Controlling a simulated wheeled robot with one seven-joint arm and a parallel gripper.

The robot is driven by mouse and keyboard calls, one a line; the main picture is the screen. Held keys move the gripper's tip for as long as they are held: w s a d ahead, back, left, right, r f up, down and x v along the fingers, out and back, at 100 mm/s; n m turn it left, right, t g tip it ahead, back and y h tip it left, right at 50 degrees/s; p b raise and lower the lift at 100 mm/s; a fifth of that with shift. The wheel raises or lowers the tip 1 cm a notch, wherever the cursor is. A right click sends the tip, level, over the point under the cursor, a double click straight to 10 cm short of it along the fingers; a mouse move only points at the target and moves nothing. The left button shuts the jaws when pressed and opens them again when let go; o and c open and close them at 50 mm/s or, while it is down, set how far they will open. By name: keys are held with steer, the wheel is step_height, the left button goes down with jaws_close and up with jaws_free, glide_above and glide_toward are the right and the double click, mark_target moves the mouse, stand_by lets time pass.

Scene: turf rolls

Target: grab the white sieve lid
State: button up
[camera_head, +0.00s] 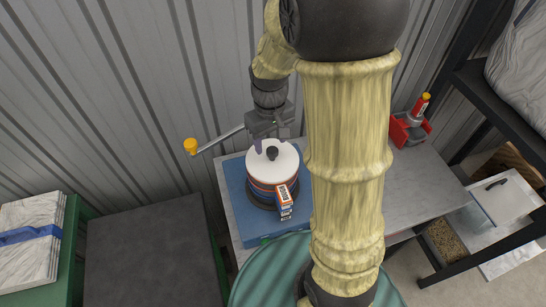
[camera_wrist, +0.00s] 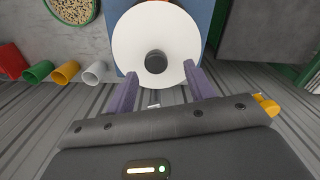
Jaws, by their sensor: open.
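The white sieve lid (camera_head: 280,163) is a round white disc with a dark knob (camera_head: 272,153) at its middle. It lies on top of a round sieve stack (camera_head: 262,192) with blue and orange bands. My gripper (camera_head: 270,148) is over the back part of the lid, close to the knob. In the wrist view the lid (camera_wrist: 135,45) fills the upper middle, and its knob (camera_wrist: 155,61) stands ahead of my gripper (camera_wrist: 157,78). The two purple fingers are spread apart with nothing between them. I cannot tell the exact height of the fingertips above the lid.
The stack stands on a blue mat (camera_head: 234,190) on a grey table (camera_head: 420,185). A small orange and dark box (camera_head: 285,202) is at the stack's front. A yellow-tipped lever (camera_head: 191,146) sticks out left. A red holder (camera_head: 408,130) stands at the back right.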

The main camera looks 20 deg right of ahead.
mark_target(272, 150)
steer(key=shift+f, duration=0.1)
steer(key=f, duration=0.1)
steer(key=f+p, duration=0.1)
steer(key=f, duration=0.1)
steer(key=shift+w+d+f+p, duration=0.1)
steer(key=shift+d+f+p, duration=0.2)
steer(key=shift+f+p, duration=0.1)
steer(key=shift+f, duration=0.6)
steer(key=c, duration=1.1)
steer(key=shift+r, duration=0.1)
step_height(272, 150, up, 10)
steer(key=shift+f+b, duration=0.1)
steer(key=shift+b, duration=0.85)
